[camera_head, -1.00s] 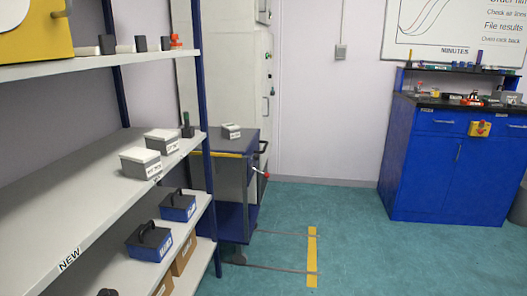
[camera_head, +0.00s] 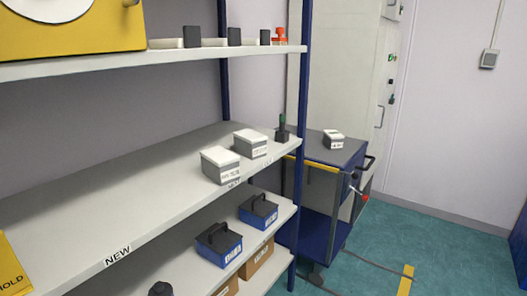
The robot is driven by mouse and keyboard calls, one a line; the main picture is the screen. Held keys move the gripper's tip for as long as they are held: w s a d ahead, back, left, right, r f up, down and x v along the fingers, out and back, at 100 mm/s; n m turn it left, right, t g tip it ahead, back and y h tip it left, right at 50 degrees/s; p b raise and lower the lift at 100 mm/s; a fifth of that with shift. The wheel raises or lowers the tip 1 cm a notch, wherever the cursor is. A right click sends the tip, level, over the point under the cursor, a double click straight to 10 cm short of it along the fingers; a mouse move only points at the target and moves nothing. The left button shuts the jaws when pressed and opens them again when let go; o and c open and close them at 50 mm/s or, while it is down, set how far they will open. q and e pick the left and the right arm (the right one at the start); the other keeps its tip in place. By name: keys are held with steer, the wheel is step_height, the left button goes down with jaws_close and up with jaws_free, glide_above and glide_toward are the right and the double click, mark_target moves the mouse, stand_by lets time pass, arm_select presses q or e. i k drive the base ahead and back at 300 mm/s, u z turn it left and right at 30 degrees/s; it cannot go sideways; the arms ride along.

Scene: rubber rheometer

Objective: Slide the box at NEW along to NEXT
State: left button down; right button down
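The NEW label (camera_head: 118,256) is on the front edge of the middle shelf (camera_head: 120,205) at the lower left. The shelf surface behind that label is bare, with no box on it. Two grey boxes with white lids stand further right on the same shelf: a nearer box (camera_head: 221,167) and a box behind it (camera_head: 250,144). A label on the shelf edge below the nearer box is too small to read surely; it may be NEXT. Neither of my grippers is in view.
Blue boxes with black handles (camera_head: 219,245) and cardboard boxes (camera_head: 256,262) sit on lower shelves. A blue upright post (camera_head: 303,110) ends the rack. Beyond it stands a blue cart (camera_head: 330,150) with a small box (camera_head: 333,139). Teal floor (camera_head: 440,245) is open at right.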

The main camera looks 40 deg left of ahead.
mark_target(221, 166)
steer(key=i, duration=1.7)
steer(key=u, duration=1.9)
